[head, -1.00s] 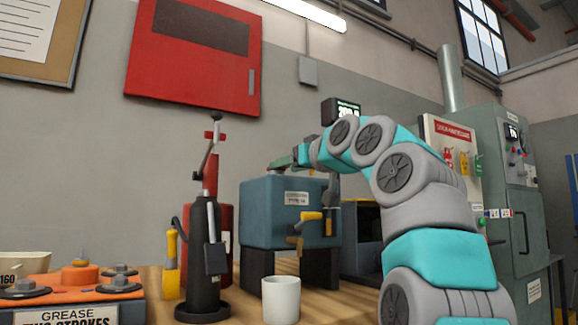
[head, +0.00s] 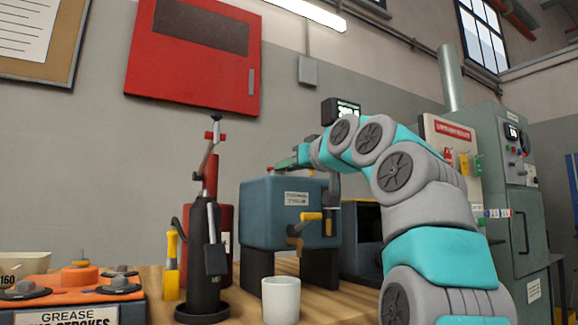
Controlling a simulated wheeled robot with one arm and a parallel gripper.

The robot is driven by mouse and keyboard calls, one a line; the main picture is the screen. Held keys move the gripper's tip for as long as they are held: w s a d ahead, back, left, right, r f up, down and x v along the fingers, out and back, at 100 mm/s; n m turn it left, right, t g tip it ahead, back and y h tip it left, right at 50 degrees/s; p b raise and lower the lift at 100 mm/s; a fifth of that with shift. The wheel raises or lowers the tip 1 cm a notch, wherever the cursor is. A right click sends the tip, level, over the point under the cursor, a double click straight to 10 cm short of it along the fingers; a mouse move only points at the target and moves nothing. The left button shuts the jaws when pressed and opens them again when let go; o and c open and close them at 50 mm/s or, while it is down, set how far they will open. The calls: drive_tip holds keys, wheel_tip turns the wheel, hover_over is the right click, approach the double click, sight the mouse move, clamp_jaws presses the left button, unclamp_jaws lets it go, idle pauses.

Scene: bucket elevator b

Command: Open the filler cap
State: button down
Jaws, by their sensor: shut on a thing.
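A blue-grey tank (head: 262,213) with a label and a yellow-handled tap (head: 308,217) on its front stands on dark blocks on the wooden bench. My gripper (head: 281,165) is at the top of the tank, reaching in from the right. It is shut on the filler cap, which is small and mostly hidden by the jaws at the tank's top. I cannot tell from here whether the cap is seated or lifted.
A black pump (head: 205,262) with a tall lever stands left of the tank, before a red cylinder (head: 222,215). A white cup (head: 281,299) stands in front. An orange grease tray (head: 88,284) is at the left. A red cabinet (head: 190,60) hangs above.

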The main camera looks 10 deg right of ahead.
drive_tip(key=r+g+p, duration=0.1)
drive_tip(key=p, duration=0.3)
drive_tip(key=shift+r, duration=0.35)
drive_tip(key=g+p, duration=0.1)
drive_tip(key=p, duration=0.3)
drive_tip(key=r+g+h+p, duration=0.1)
drive_tip(key=p, duration=0.3)
drive_tip(key=shift+w+a+r+g, duration=0.1)
drive_tip(key=shift+w+r+g, duration=0.15)
drive_tip(key=shift+r+g, duration=0.05)
drive_tip(key=shift+w+g+p, duration=0.1)
drive_tip(key=shift+g+p, duration=0.3)
drive_tip(key=shift+p, duration=0.7)
drive_tip(key=shift+f, duration=0.15)
drive_tip(key=c, duration=0.7)
unclamp_jaws()
drive_tip(key=shift+v, duration=3.9)
